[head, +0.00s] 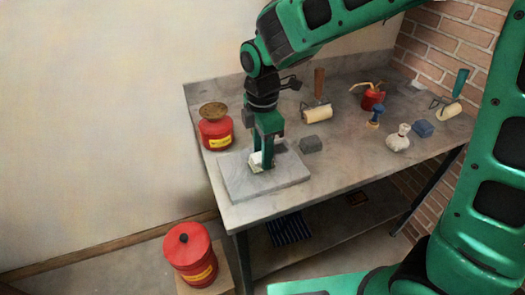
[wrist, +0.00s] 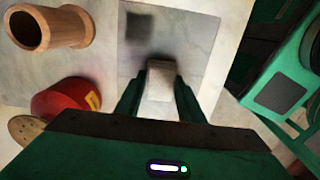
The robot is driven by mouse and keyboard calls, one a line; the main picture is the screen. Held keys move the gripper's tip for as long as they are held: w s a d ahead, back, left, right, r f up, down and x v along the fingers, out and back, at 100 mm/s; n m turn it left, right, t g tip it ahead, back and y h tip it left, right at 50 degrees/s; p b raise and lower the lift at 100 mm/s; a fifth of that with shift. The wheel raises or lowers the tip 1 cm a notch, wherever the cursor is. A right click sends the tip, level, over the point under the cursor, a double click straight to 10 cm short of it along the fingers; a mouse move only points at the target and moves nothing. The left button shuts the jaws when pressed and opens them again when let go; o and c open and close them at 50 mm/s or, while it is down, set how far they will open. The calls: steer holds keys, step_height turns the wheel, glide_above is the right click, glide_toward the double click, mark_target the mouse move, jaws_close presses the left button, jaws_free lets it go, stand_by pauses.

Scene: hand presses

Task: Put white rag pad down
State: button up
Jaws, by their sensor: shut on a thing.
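The white rag pad (head: 256,161) is between the fingers of my gripper (head: 262,158), low over the grey stone slab (head: 285,183) on the workbench. In the wrist view the pale pad (wrist: 160,80) sits between the two green fingers of my gripper (wrist: 160,88), which are shut on it. The slab (wrist: 195,35) lies beneath it and has a dark smudged patch (wrist: 138,28). I cannot tell whether the pad's underside touches the slab. My fingers hide part of the pad in the head view.
A red plunger can (head: 215,133) stands left of the slab. A wooden cylinder (wrist: 48,27) shows in the wrist view. A grey block (head: 310,144), a roller (head: 317,112) and a white bundle (head: 398,138) lie to the right. A red bin (head: 190,257) stands below.

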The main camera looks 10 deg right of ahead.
steer(key=shift+f, duration=0.15)
steer(key=o, duration=1.2)
step_height(320, 180, up, 12)
